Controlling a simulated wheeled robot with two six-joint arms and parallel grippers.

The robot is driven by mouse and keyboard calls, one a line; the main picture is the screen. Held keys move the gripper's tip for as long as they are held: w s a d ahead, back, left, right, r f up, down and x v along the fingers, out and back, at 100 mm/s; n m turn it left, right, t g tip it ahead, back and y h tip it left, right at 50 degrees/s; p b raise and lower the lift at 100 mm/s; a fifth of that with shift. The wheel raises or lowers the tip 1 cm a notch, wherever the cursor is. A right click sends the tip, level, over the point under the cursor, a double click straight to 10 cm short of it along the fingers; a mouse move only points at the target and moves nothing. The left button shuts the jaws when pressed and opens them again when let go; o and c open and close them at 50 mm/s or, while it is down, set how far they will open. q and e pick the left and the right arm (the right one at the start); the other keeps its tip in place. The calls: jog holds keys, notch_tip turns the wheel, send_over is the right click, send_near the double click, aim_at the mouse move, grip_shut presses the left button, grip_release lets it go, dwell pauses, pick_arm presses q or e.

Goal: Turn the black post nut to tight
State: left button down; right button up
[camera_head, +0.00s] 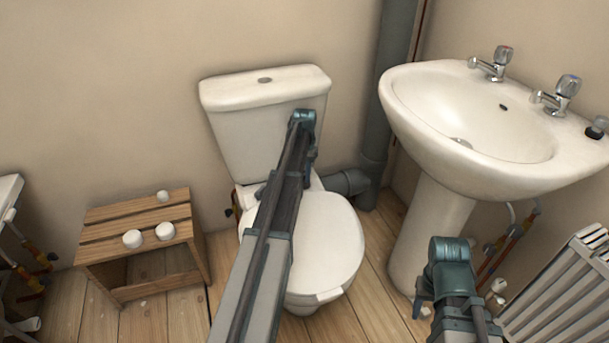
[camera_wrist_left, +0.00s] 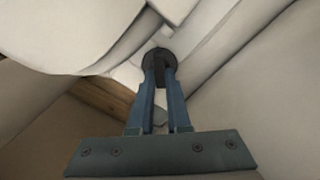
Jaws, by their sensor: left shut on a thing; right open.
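The black post nut (camera_wrist_left: 159,55) is a dark round piece on the toilet's underside in the left wrist view. My left gripper (camera_wrist_left: 160,80) is shut on it, with both fingers reaching up to it. The fingers cover part of the nut. In the head view my left arm reaches over the toilet to the cistern (camera_head: 235,125), and the nut is hidden there. My right gripper (camera_head: 421,303) is open, low in front of the basin's pedestal; its fingers are mostly hidden behind the wrist.
The toilet's closed lid (camera_head: 330,245) lies below my left arm. A grey pipe (camera_head: 385,100) runs up behind. A wooden stool (camera_head: 135,225) with white pieces is at the left.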

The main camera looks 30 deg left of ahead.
pick_arm(q)
jog(key=c, duration=0.9)
grip_release()
jog(key=shift+o, duration=0.2)
jog(key=shift+r, duration=0.1)
notch_tip(320, 180, up, 14)
jog(key=p, duration=1.4)
jog(key=shift+f, duration=0.2)
